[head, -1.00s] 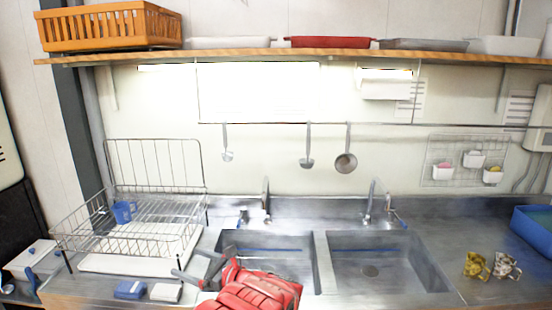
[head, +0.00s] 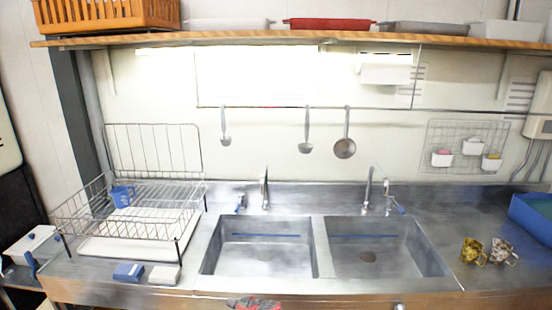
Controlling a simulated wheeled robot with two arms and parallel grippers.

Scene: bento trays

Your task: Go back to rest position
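Neither of my grippers shows in the head view. Only a small red and dark piece of one of my arms (head: 254,304) shows at the bottom edge, in front of the sink counter. I cannot tell which arm it is. A blue mug (head: 122,195) is in the wire dish rack (head: 152,135) at the left.
Two sink basins (head: 259,229) (head: 378,229) are in the middle. A blue sponge (head: 128,272) and a pale block (head: 164,275) lie near the front edge. A yellow patterned mug (head: 472,251) and a grey-white patterned one (head: 503,252) stand right, near a blue bin (head: 535,218).

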